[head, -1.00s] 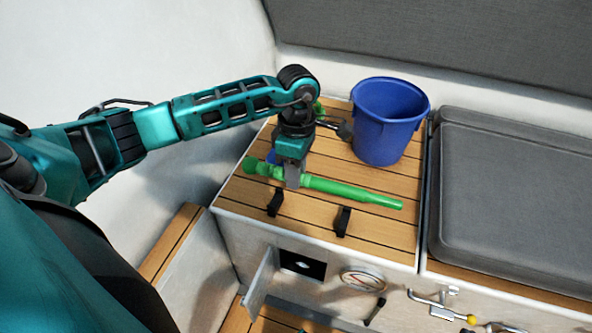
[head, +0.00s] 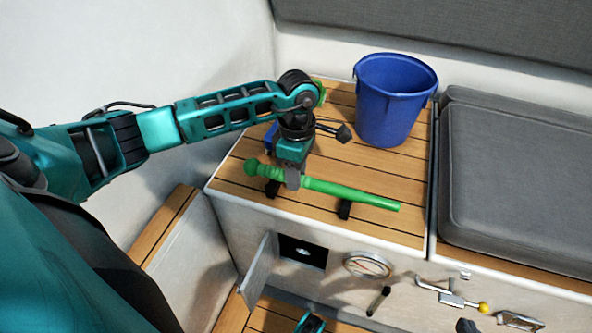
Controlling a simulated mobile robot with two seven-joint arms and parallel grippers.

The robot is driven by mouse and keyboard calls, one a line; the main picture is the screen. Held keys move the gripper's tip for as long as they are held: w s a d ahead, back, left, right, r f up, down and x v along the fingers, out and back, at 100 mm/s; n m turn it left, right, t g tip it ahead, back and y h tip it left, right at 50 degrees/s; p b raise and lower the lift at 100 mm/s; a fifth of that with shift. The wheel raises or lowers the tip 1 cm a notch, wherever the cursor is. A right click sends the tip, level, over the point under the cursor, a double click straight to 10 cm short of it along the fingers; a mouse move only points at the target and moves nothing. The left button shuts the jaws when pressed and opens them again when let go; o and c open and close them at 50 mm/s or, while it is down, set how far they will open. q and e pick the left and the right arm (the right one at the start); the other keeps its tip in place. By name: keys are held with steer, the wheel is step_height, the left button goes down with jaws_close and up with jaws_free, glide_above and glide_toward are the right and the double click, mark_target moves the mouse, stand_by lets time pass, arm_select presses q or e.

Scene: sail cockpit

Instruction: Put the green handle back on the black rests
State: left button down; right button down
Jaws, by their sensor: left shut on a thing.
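The green handle (head: 350,192) is a long bar with a knob at its left end, lying nearly level above the slatted wooden top. My left gripper (head: 292,178) is shut on it left of its middle, from above. The two black rests show just under the bar: the left rest (head: 272,188) near the knob end and the right rest (head: 345,209) towards the other end. The bar hides their upper parts. I cannot tell whether it touches them.
A blue bucket (head: 393,100) stands at the back of the wooden top (head: 390,163). A grey cushion (head: 520,190) lies to the right.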

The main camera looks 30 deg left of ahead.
arm_select(q)
steer(key=shift+f, duration=0.45)
arm_select(e)
steer(key=shift+w+a+f, duration=0.1)
steer(key=shift+a+f, duration=0.05)
steer(key=shift+a, duration=0.05)
arm_select(q)
steer(key=c, duration=0.8)
jaws_free()
steer(key=r+p, duration=0.1)
steer(key=r, duration=0.3)
steer(key=w+r+p, duration=0.1)
steer(key=r, duration=0.3)
steer(key=r+p, duration=0.1)
steer(key=r, duration=0.3)
steer(key=shift+w+a+r, duration=0.15)
steer(key=shift+a+r, duration=0.15)
steer(key=shift+r, duration=0.1)
arm_select(e)
steer(key=shift+d+r, duration=0.55)
steer(key=shift+r, duration=0.25)
